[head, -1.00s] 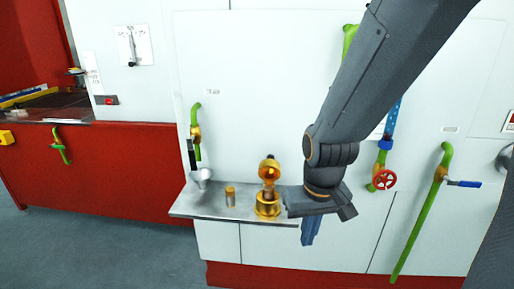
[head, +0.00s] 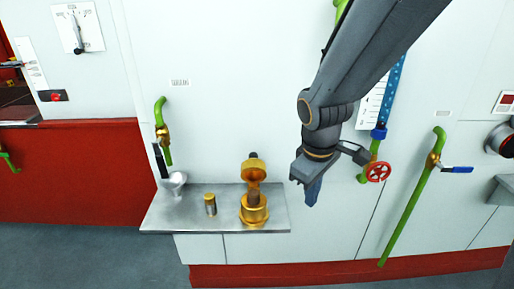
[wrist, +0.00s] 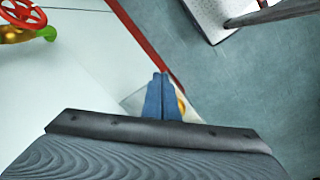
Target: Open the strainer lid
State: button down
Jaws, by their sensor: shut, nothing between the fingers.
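The brass strainer (head: 255,213) stands on a small metal shelf in the head view. Its round lid (head: 255,167) is tilted up above the body, with its inner side facing forward, so it looks open. My gripper (head: 311,198) has blue fingers, points down and is shut and empty. It is to the right of the strainer, apart from it. In the wrist view the shut fingers (wrist: 160,97) cover most of the shelf. A bit of yellow-gold (wrist: 182,106) shows beside them; I cannot tell which part it is.
A small brass-topped cylinder (head: 210,204) and a silver funnel (head: 175,181) are on the metal shelf (head: 180,221). Right of my gripper is a red handwheel (head: 378,172), then a green pipe (head: 409,199) with a blue-handled valve. The wall rises close behind.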

jog(key=w+a+r+n+t+h, duration=0.15)
jog(key=w+a+r+n, duration=0.35)
jog(key=w+a+n, duration=0.65)
jog(key=n+t, duration=0.3)
jog(key=n, duration=0.9)
send_near(251, 155)
jog(key=p+x, duration=0.1)
jog(key=x, duration=0.4)
jog(key=shift+w+a+f, duration=0.1)
jog(key=shift+f, duration=0.2)
jog(key=shift+p, duration=0.3)
jog(key=w, duration=0.2)
jog(key=w+f+p, duration=0.1)
jog(key=w, duration=0.1)
jog(key=shift+f, duration=0.1)
